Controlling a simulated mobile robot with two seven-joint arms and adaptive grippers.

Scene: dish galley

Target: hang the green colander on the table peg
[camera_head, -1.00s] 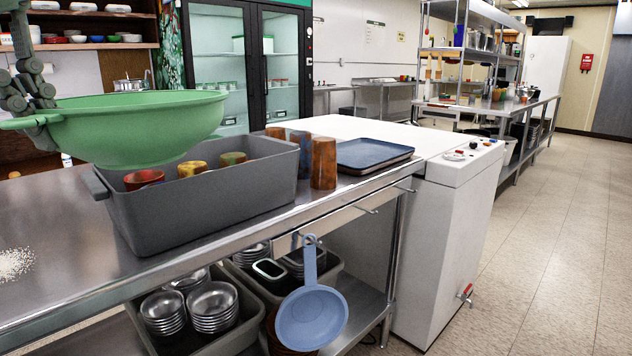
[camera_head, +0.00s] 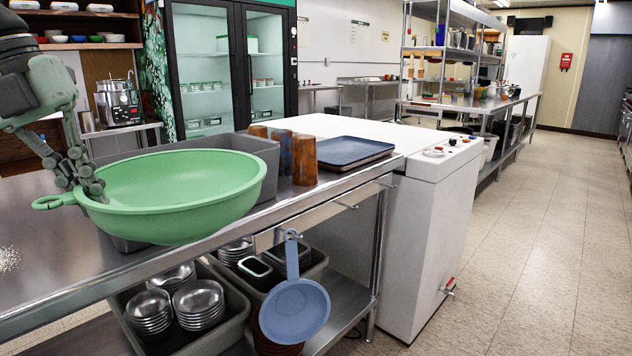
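The green colander (camera_head: 175,190) is a wide bowl with a small loop handle at its left. It is held upright in front of the grey bin and hides most of it. My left gripper (camera_head: 88,190) is shut on the colander's left rim, near the loop. A rail under the table's front edge carries pegs: a bare peg (camera_head: 345,206) and another bare peg (camera_head: 386,184) show to the right. A blue strainer (camera_head: 295,308) hangs from a peg left of these. My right gripper is not in view.
The grey bin (camera_head: 262,150) stands on the steel table, with brown and blue cups (camera_head: 304,160) beside it. Dark blue trays (camera_head: 352,150) lie near the table's right end. A white machine (camera_head: 432,240) adjoins that end. Bins of metal bowls (camera_head: 198,303) fill the lower shelf.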

